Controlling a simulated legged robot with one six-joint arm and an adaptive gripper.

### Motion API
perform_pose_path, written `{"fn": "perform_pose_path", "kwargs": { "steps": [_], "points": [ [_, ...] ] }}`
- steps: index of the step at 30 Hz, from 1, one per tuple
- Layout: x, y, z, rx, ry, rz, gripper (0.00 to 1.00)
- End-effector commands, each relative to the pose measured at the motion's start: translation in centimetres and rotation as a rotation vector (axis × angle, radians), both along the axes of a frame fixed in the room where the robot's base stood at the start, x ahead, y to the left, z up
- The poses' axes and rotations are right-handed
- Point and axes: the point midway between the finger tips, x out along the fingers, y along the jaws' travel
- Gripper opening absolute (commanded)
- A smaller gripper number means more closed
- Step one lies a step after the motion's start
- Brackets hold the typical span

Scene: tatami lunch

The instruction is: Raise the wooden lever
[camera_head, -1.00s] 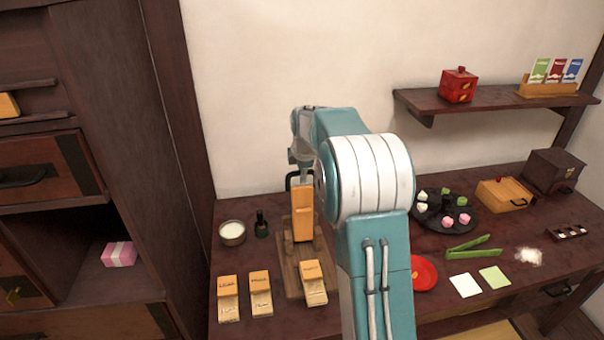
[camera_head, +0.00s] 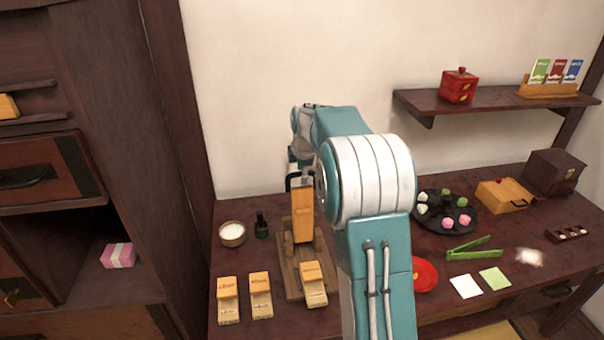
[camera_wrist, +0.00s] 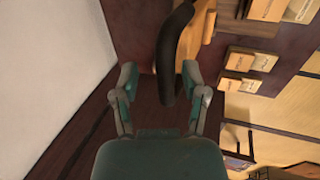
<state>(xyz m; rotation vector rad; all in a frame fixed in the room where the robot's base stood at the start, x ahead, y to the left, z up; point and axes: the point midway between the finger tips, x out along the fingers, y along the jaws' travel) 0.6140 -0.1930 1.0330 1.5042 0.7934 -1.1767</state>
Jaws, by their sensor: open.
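An upright orange wooden piece (camera_head: 302,215) stands on a wooden board at the left of the table, with a black curved handle (camera_head: 290,180) at its top left. I take this to be the lever; the arm partly hides its surroundings. In the wrist view the dark curved handle (camera_wrist: 172,55) runs between my open fingers, with orange wood (camera_wrist: 200,30) beside it. My gripper (camera_wrist: 161,80) is open around the handle's end; whether the fingers touch it cannot be told. In the head view my gripper (camera_head: 302,158) is just above the wooden piece and mostly hidden.
The board (camera_head: 290,270) lies under the piece. Several labelled orange packets (camera_head: 260,290) lie in front. A bowl (camera_head: 232,234) and a dark bottle (camera_head: 261,226) stand to the left. A black round tray (camera_head: 435,222) and red plate (camera_head: 425,275) lie right of my arm.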

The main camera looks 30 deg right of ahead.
Motion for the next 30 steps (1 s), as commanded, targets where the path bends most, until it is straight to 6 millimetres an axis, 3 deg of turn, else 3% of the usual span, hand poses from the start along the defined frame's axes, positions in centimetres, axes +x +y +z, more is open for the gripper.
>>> {"fn": "perform_pose_path", "kwargs": {
  "steps": [15, 21, 30],
  "points": [
    [-2.8, 0.8, 9.3, -0.001, -0.005, 0.0, 0.57],
    [-3.2, 0.9, 10.5, -0.001, -0.002, 0.0, 0.57],
    [-3.2, 0.9, 10.6, -0.001, -0.002, 0.0, 0.57]
  ]
}}
